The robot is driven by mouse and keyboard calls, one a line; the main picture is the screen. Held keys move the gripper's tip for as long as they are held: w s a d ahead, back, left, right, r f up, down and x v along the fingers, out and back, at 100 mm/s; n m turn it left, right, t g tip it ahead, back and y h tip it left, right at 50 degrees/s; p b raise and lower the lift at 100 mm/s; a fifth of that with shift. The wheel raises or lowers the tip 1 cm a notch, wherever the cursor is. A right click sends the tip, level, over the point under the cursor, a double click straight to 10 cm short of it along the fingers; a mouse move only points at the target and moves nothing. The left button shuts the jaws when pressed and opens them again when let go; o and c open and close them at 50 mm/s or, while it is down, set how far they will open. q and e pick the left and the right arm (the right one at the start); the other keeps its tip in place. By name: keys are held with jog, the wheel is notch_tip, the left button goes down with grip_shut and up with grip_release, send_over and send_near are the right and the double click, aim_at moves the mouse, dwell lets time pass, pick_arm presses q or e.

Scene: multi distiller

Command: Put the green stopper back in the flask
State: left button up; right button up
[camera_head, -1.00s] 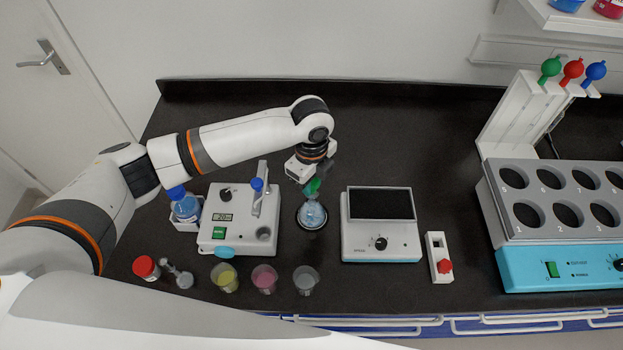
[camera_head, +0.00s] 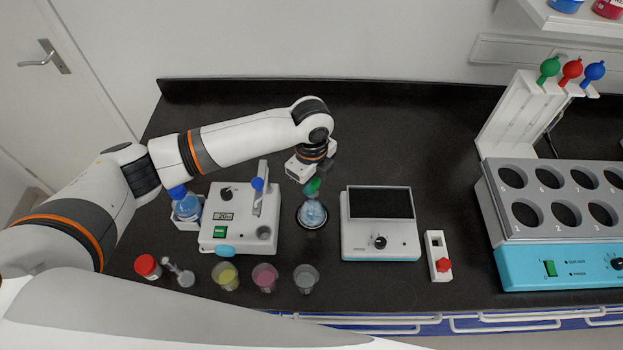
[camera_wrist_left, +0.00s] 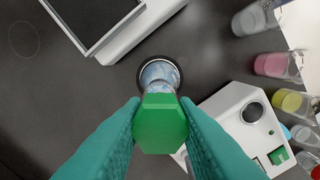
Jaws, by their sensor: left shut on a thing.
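The green stopper (camera_head: 312,186) sits at the mouth of the flask (camera_head: 312,213), which stands upright on a dark round base on the bench. In the left wrist view the stopper (camera_wrist_left: 160,124) lies between my two teal fingers, with the flask (camera_wrist_left: 160,75) directly beyond it. My left gripper (camera_head: 308,180) comes down from above and is shut on the stopper. I cannot tell how deep the stopper sits in the neck, as the stopper hides the mouth. My right gripper is not in view.
A white device with a dial (camera_head: 236,222) stands left of the flask, and one with a dark plate (camera_head: 380,203) stands right. Several small cups, including a pink one (camera_head: 265,278), line the front. A blue heating block (camera_head: 560,268) is at the right. The back bench is clear.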

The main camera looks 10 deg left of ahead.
pick_arm(q)
jog(key=shift+f+b, duration=0.35)
jog(key=shift+f, duration=0.45)
jog(key=o, duration=1)
jog(key=shift+r, duration=0.1)
jog(key=shift+r, duration=0.3)
notch_tip(320, 180, up, 11)
jog(key=b, duration=0.3)
jog(key=shift+r, duration=0.2)
